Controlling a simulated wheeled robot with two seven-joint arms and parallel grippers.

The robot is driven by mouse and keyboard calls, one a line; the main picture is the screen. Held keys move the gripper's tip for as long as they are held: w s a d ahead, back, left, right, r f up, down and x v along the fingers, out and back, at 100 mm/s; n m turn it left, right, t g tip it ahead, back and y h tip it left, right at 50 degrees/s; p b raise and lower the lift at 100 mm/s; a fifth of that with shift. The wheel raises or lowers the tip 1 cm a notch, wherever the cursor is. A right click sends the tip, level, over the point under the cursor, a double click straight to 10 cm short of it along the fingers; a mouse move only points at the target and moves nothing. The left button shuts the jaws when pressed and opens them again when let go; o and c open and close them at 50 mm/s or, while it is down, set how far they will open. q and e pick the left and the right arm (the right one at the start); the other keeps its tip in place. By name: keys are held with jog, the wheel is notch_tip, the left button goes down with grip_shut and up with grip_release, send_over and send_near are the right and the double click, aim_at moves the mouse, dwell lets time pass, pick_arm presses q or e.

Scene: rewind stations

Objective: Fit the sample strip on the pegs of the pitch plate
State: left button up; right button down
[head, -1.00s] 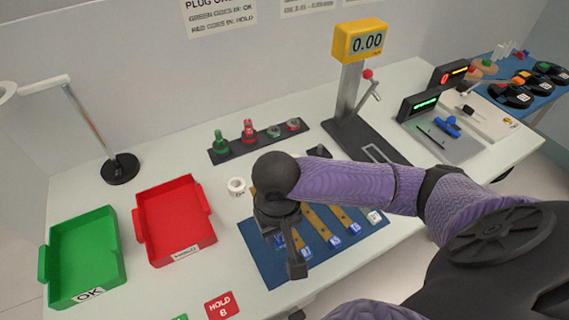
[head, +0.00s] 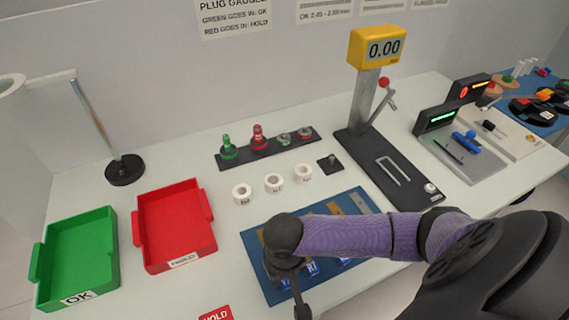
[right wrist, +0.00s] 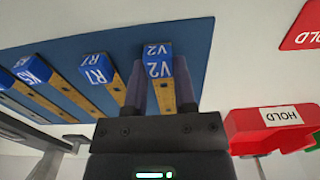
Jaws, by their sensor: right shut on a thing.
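My right gripper (head: 290,284) is low over the front left of the blue mat (head: 252,245), its jaws mostly hidden by the wrist in the head view. In the right wrist view, the gripper (right wrist: 158,92) has one dark finger on each side of a brassy strip (right wrist: 165,96) with a blue end marked V2, shut on it. The strip is at or close to the mat; I cannot tell if it touches. Other strips with blue ends, such as R1 (right wrist: 98,68), lie alongside. I cannot pick out the pitch plate for certain. My left gripper is not in view.
Behind the mat stand white rings (head: 273,183), a small black plate with one peg (head: 330,163) and a rack of plugs (head: 262,148). Red (head: 172,222) and green (head: 77,255) trays are left. The yellow gauge stand (head: 376,48) is behind right.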

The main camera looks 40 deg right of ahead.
jog(key=shift+c, duration=2.1)
grip_release()
jog(key=shift+f, duration=0.1)
